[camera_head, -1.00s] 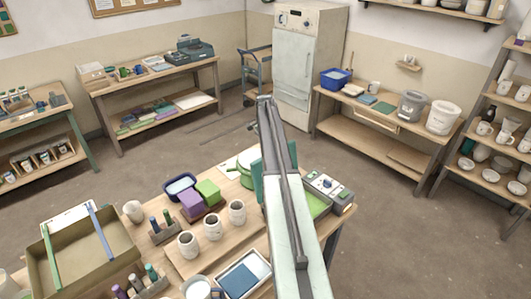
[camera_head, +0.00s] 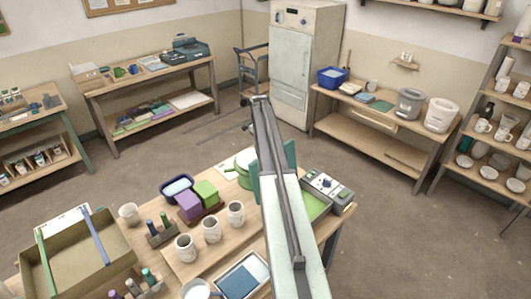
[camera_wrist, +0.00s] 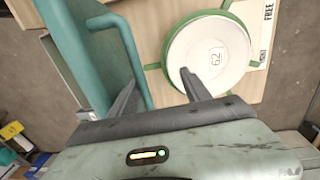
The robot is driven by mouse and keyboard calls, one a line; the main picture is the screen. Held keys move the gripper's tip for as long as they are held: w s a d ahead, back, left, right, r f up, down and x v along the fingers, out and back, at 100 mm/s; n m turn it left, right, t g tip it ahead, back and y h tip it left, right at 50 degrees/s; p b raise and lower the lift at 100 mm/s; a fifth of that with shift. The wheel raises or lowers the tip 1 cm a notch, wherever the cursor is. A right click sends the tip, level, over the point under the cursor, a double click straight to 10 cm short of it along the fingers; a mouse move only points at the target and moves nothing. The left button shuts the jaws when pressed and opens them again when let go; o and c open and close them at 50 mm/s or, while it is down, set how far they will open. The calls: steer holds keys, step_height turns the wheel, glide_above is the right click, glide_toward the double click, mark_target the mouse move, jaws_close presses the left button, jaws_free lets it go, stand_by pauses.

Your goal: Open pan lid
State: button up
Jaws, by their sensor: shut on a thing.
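The pan (camera_head: 316,204) is a low appliance with a green inside and a grey control panel (camera_head: 330,186), on the near table behind my arm. Its teal lid (camera_head: 290,153) stands raised, roughly upright, mostly hidden by my arm. In the wrist view the lid (camera_wrist: 68,45) fills the left, with a tubular teal handle (camera_wrist: 128,50) along it. The exact contact is hard to see. The fingertips are hidden in the head view.
A white round plate or dish with a green rim (camera_wrist: 210,52) lies beside the lid. White cups (camera_head: 211,229), a purple block (camera_head: 189,204), a green block (camera_head: 206,192) and a tray (camera_head: 60,265) crowd the table to the left. The floor (camera_head: 395,220) to the right is clear.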

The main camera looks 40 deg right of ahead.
steer(key=shift+w, duration=0.15)
step_height(320, 180, up, 8)
steer(key=p, duration=0.8)
steer(key=shift+w, duration=0.15)
steer(key=shift+f, duration=0.1)
